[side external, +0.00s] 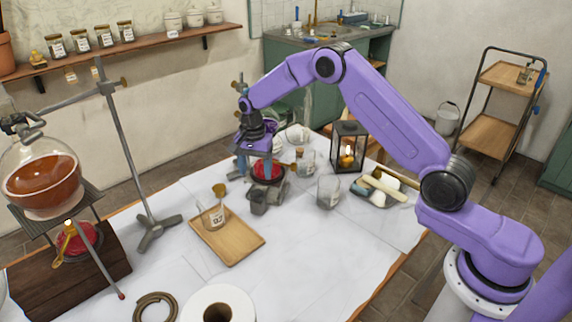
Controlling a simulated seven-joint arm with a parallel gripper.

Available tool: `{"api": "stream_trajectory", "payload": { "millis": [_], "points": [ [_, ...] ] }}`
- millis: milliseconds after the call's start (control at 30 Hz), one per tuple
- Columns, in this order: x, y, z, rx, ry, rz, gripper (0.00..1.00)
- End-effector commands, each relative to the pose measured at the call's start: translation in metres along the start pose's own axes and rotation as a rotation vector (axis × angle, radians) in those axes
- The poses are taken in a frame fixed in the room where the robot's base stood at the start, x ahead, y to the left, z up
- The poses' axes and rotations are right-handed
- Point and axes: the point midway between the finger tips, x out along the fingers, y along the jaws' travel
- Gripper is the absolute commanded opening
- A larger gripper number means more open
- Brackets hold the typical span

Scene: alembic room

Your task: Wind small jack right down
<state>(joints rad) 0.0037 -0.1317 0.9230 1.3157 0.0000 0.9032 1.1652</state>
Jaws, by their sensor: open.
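My gripper (258,172) points down over the middle back of the white-covered table, its fingers apart. Below and between the fingers is a small red round thing (268,174) on a low grey metal support (272,192), which looks like the small jack. A dark grey block or knob (257,203) sits at its front. The fingers partly hide the red thing and the support's top. I cannot tell whether a finger touches them, or how high the support stands.
Glass beakers (328,191) and a black lantern (348,147) stand close on the right. A wooden tray (240,247) with a labelled beaker (211,213) lies in front. A tall stand (122,150) and round flask (42,180) are at left. The table's front right is clear.

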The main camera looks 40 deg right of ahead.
Motion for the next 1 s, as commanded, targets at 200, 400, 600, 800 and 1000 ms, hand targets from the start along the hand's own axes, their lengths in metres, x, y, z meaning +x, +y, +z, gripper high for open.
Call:
{"api": "stream_trajectory", "payload": {
  "millis": [200,400,600,800,1000],
  "points": [
    [-0.039,-0.001,0.0,-0.002,0.002,-0.004,0.69],
    [-0.073,-0.001,0.0,-0.002,0.002,-0.004,0.69],
    [-0.101,0.002,0.009,-0.043,0.0,-0.001,0.69],
    [-0.111,0.01,0.035,-0.184,0.001,-0.003,0.69],
    [-0.122,0.022,0.061,-0.324,0.002,-0.005,0.69]
  ]
}}
